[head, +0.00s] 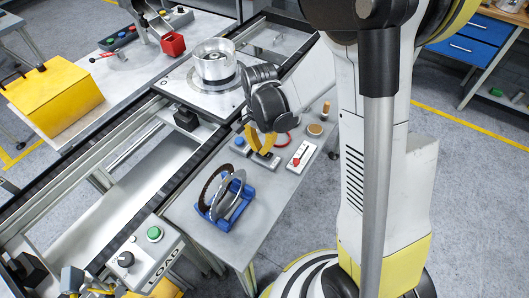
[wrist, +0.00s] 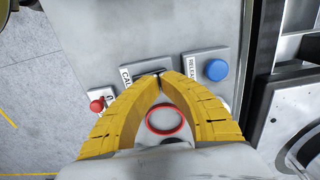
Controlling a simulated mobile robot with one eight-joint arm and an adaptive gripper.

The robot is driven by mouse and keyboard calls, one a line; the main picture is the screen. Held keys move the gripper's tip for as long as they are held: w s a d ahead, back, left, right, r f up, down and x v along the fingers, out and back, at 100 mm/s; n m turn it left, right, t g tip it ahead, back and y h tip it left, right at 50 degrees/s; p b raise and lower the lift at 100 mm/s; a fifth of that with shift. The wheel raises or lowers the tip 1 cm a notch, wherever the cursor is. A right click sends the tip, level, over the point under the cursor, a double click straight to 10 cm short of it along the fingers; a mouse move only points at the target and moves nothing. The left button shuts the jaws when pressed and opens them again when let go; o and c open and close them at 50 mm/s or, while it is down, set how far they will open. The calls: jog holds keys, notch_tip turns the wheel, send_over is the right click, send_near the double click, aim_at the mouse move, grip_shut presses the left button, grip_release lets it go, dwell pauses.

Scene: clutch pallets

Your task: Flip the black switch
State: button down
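The black switch (wrist: 149,73) sits on a grey plate labelled "CAL..." on the side table in the wrist view. My gripper (wrist: 162,79) is right at it, and the tips partly cover the switch. Its two yellow fingers come together at the tips, with nothing visible held between them. I cannot tell whether the tips touch the switch. In the head view my gripper (head: 262,143) points down over the table between the blue button and the red switch, and the black switch is mostly hidden behind the fingers.
A blue release button (wrist: 216,70) is right of the fingers and a red switch (wrist: 98,105) is left. A red ring (wrist: 165,131) shows between the fingers. A blue rack (head: 226,203) with discs stands nearer on the table. The conveyor with a metal part (head: 213,62) runs alongside.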

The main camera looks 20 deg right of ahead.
jog(key=shift+r+p, duration=1.95)
jog(key=shift+r, duration=1.25)
jog(key=shift+s+r, duration=0.1)
jog(key=shift+r, duration=0.1)
jog(key=s+r+n+t+b, duration=0.7)
jog(key=s+r+n+b, duration=0.1)
jog(key=s, duration=0.4)
jog(key=shift+s+n+b, duration=0.3)
jog(key=shift+n+b, duration=0.2)
jog(key=shift+n, duration=0.9)
